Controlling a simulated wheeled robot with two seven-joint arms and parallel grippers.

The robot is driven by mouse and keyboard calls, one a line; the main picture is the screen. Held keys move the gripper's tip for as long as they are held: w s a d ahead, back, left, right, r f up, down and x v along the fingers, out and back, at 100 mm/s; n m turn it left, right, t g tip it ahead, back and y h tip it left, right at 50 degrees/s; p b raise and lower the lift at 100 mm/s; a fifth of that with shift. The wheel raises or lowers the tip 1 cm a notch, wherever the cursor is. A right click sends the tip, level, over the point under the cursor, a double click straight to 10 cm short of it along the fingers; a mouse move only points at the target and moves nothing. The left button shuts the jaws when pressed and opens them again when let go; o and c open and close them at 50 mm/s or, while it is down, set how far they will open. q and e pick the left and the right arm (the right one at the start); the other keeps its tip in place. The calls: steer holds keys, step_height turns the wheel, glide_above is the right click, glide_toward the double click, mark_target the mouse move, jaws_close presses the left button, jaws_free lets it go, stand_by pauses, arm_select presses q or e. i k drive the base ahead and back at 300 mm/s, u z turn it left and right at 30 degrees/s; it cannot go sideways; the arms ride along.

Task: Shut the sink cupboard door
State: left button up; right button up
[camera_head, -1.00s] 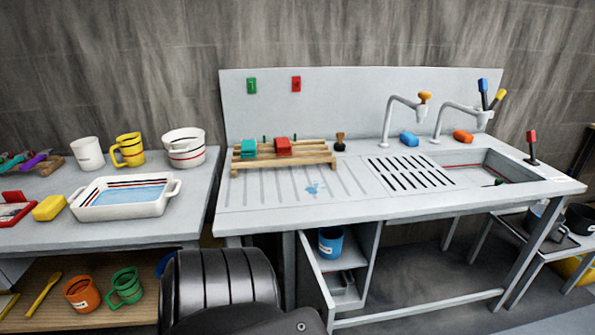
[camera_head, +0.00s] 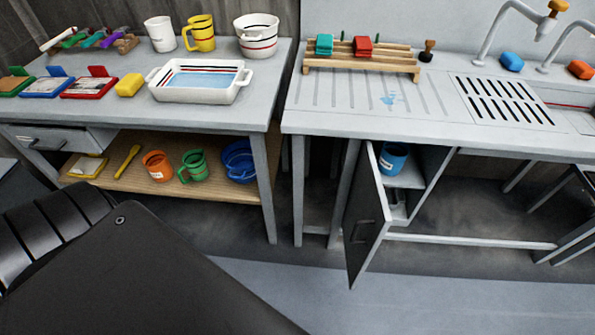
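The sink cupboard (camera_head: 432,170) stands under the sink counter, right of the middle in the head view. Its dark grey door (camera_head: 366,222) is open and swings out toward me, hinged on the left side. A recessed handle shows on the door's face. A blue mug (camera_head: 393,158) stands on the shelf inside, with another small item below it. A large dark link of my own arm fills the lower left. Neither gripper is in view, and nothing of mine touches the door.
The sink counter (camera_head: 340,121) carries a wooden rack (camera_head: 360,66) and taps. The left table (camera_head: 100,116) holds a white tray (camera_head: 198,96), jugs and sponges, with mugs on its lower shelf (camera_head: 130,186). The floor (camera_head: 420,290) before the cupboard is clear.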

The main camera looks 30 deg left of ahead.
mark_target(366, 218)
steer(key=u, duration=0.4)
steer(key=i, duration=0.5)
steer(key=z, duration=2.1)
steer(key=k, duration=1.7)
steer(key=u, duration=2.05)
